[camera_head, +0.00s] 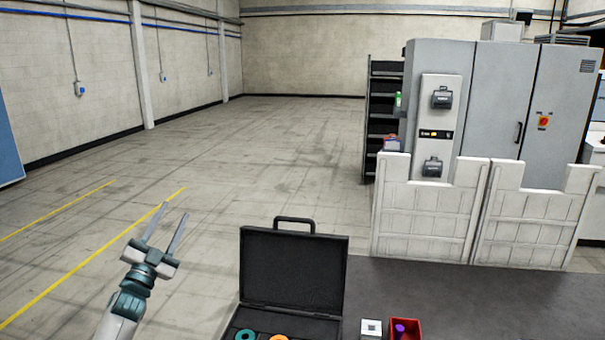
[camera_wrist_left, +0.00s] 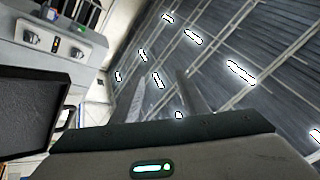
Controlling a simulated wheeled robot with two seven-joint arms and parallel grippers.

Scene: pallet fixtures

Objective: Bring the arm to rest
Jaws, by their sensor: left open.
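My left arm (camera_head: 126,300) comes in from the lower left in the head view. Its left gripper (camera_head: 168,225) points up and away over the open floor, left of the black case. The two fingers are apart with nothing between them. In the left wrist view the gripper body fills the bottom, and the ceiling with bright lamps shows beyond it. My right gripper is in neither view.
An open black case (camera_head: 293,268) stands on the dark table (camera_head: 440,300), with a teal ring (camera_head: 245,335) and an orange ring (camera_head: 279,338) in it. Beside it are a white block (camera_head: 371,328) and a red box (camera_head: 405,330). White panels (camera_head: 425,220) stand behind. Floor at left is clear.

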